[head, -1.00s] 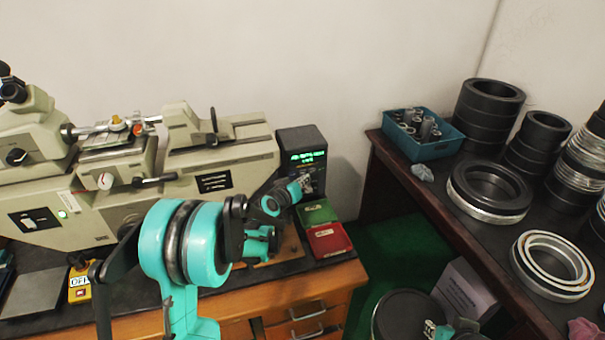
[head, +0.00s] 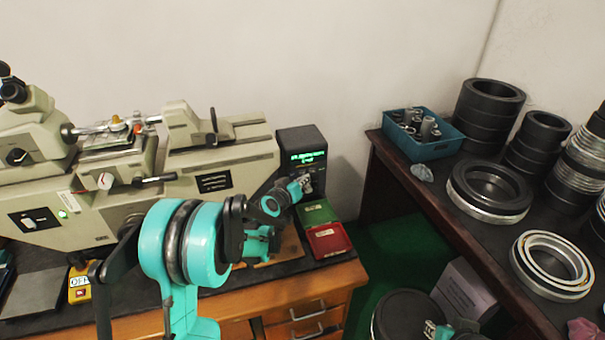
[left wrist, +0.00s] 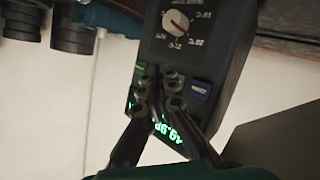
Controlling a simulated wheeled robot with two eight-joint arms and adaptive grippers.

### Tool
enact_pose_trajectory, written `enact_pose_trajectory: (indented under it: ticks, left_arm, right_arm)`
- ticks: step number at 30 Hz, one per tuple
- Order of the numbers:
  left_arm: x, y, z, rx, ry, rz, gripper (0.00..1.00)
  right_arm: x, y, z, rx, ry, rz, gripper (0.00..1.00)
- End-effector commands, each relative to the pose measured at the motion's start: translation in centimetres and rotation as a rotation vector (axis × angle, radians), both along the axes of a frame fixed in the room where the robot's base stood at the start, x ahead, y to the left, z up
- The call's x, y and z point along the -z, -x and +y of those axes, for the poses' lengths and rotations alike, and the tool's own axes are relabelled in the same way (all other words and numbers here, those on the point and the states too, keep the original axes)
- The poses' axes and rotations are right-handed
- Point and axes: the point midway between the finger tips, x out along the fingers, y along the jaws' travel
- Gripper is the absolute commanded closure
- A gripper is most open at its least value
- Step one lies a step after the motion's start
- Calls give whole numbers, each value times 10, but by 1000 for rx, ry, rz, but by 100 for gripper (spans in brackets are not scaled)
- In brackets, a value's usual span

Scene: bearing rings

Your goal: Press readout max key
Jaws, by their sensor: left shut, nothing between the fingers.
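The readout (head: 301,147) is a dark box with lit green text, standing on the bench right of the grey machine. In the left wrist view the readout (left wrist: 215,38) appears upside down, with a round dial, a blue key (left wrist: 201,90), a green key (left wrist: 139,68) and a partly covered green display (left wrist: 168,132). My left gripper (head: 305,184) is shut and empty at the readout's front. Its fingertips (left wrist: 164,74) overlap the panel between the two keys; I cannot tell whether they touch it. Key labels are too small to read surely. A piece of my right gripper (head: 432,329) shows at the bottom edge.
Green and red boxes (head: 327,240) lie just below my left gripper. The grey measuring machine (head: 110,190) fills the bench's left. A dark table (head: 440,198) on the right holds bearing rings (head: 553,263) and a blue bin (head: 417,147). A gap separates bench and table.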

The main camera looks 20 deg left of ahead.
Motion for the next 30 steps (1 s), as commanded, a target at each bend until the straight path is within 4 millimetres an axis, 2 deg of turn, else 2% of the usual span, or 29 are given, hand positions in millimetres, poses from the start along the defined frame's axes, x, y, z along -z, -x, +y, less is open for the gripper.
enact_pose_trajectory:
  ticks: [30]
  left_arm:
    - [0, -10, 7, 0, 0, 0, 100]
  right_arm:
    - [3, 0, 0, 0, 0, 0, 77]
